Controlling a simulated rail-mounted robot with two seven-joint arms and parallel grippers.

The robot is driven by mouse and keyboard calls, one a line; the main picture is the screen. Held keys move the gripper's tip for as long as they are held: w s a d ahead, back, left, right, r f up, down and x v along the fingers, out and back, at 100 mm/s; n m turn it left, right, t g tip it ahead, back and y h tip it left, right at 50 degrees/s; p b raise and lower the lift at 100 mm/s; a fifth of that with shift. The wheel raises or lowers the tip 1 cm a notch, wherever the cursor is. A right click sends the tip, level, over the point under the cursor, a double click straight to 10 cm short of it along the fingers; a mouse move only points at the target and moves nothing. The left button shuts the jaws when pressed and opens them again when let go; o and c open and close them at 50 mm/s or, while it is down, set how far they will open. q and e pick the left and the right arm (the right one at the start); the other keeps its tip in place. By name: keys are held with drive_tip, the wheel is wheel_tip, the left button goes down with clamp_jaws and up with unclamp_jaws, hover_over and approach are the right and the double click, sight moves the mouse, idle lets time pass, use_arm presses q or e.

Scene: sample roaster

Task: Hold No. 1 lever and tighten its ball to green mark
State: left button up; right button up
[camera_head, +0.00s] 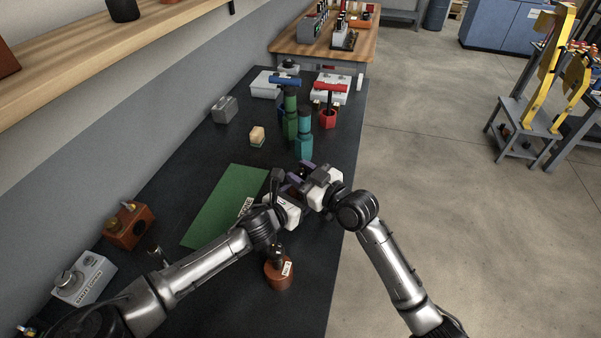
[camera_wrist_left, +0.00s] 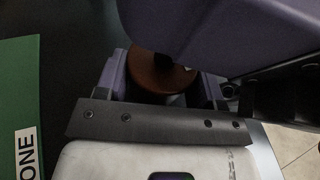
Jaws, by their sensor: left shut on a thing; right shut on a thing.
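Both my grippers meet over the dark bench beside the green mat. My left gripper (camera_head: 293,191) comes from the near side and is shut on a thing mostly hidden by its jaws. My right gripper (camera_head: 303,172) comes in from the right and is shut close to it. In the left wrist view, a round brown part (camera_wrist_left: 158,74), likely the lever's base, shows beyond the purple fingers. The lever's ball and the green mark are hidden. A lever with a brown base (camera_head: 279,274), black upper part and white label stands nearer me; its number is unreadable.
The green mat (camera_head: 222,205) lies left of the grippers, its lettering partly covered. Behind stand a green column (camera_head: 290,118), a teal column (camera_head: 304,138) and a red-topped stand (camera_head: 328,112). An orange box (camera_head: 129,226) and grey box (camera_head: 84,279) sit left.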

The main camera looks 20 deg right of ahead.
drive_tip(key=shift+f, duration=0.1)
drive_tip(key=o, duration=0.9)
drive_tip(key=shift+s, duration=0.1)
drive_tip(key=v, duration=1.2)
